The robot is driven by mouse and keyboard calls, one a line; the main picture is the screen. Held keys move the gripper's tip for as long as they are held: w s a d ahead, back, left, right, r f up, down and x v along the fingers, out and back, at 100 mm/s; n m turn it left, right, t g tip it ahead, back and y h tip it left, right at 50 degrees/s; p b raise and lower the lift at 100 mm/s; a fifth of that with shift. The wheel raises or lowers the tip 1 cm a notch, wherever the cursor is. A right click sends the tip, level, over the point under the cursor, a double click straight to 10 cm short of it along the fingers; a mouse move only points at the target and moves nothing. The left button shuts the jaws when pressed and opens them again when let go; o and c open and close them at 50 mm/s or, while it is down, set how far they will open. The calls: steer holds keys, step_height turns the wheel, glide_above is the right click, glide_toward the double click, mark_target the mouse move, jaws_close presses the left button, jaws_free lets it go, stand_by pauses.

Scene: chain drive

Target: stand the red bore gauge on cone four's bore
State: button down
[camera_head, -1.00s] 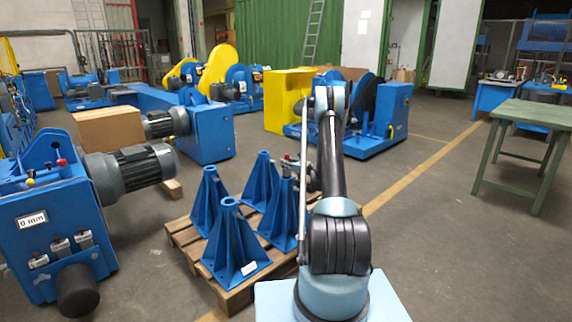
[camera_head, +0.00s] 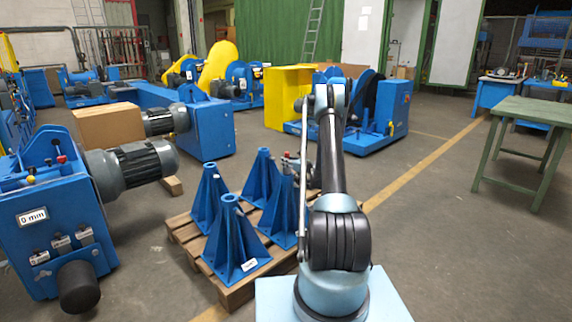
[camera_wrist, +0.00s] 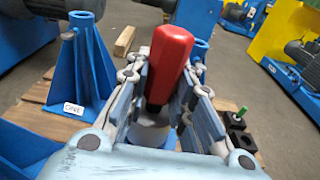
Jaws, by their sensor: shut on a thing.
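The red bore gauge (camera_wrist: 168,60) is upright and slightly tilted between the fingers of my gripper (camera_wrist: 163,90) in the wrist view. The gripper is shut on it. Below it is a pale blue round surface (camera_wrist: 152,135), and I cannot tell whether that is a cone top. Blue cones stand on a pallet in the head view: front (camera_head: 232,245), left (camera_head: 208,200), back (camera_head: 262,178) and right (camera_head: 281,215).
The wooden pallet (camera_head: 188,238) carries the cones. A dark block with a green peg (camera_wrist: 240,116) shows at right in the wrist view. A blue machine with a motor (camera_head: 35,250) stands left, and a green table (camera_head: 530,112) right. Floor right of my arm is clear.

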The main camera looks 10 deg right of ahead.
steer(key=shift+f, duration=0.4)
steer(key=c, duration=1.3)
jaws_free()
steer(key=shift+d, duration=0.1)
